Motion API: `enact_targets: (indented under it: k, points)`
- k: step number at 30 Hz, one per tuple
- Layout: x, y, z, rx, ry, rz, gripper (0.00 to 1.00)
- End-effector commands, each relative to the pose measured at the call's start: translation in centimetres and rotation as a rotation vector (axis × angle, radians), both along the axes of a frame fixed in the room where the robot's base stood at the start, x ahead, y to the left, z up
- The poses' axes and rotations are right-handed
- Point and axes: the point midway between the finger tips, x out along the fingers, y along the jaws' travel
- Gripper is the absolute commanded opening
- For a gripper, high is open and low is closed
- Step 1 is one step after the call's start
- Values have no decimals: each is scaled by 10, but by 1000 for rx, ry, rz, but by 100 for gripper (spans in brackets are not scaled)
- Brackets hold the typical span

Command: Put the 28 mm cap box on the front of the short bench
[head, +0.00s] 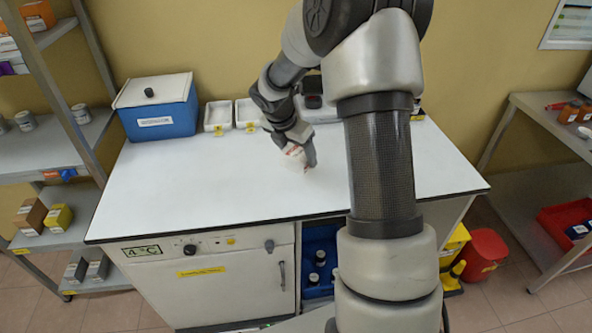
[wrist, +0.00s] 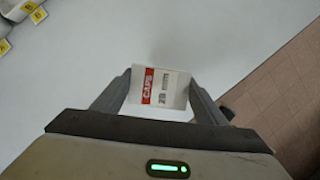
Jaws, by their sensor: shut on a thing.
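The 28 mm cap box (wrist: 161,87) is a small white carton with a red band reading "CAPS" and the number 28. My gripper (wrist: 159,92) is shut on it, one finger on each side. In the head view the box (head: 294,154) shows partly at the end of my gripper (head: 298,156), over the middle of the white bench top (head: 200,190). I cannot tell whether the box touches the bench top or hangs just above it.
A blue cool box (head: 158,115) stands at the back left of the bench, beside white trays (head: 218,115) with yellow tags. A dark device (head: 312,95) stands at the back, partly hidden by my arm. The bench's front and left are clear. Shelves (head: 50,140) flank the left.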

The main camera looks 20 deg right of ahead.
Motion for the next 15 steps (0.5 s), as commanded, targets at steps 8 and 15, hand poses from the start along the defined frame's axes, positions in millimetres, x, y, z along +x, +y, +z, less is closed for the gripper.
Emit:
enact_targets:
  k: [8, 15]
  points:
    - [0, 0, -35, 0, 1, -4, 43]
    - [0, 1, -66, 0, 2, -2, 43]
